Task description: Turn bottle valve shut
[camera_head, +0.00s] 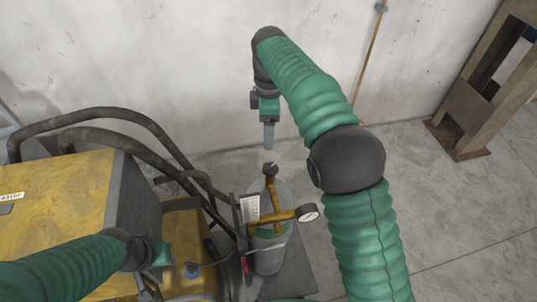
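The gas bottle (269,260) is a grey-green cylinder standing upright right of the yellow machine. Brass-coloured fittings (275,217) with two round gauges sit at its top, one gauge (308,212) to the right and one (271,169) at the upper end. I cannot clearly pick out the valve's handle among the fittings. My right gripper (268,138) points down in the picture above the upper gauge, apart from it. Its fingers show edge-on, so their opening is unclear. My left gripper (151,287) is low over the yellow machine, left of the bottle, and its fingers are partly unclear.
The yellow machine (60,195) fills the left side, with thick dark hoses (110,113) arching towards the bottle. A labelled plate (250,208) stands beside the bottle. A pale wall is behind. A brown metal post (470,105) stands far right, with clear concrete floor before it.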

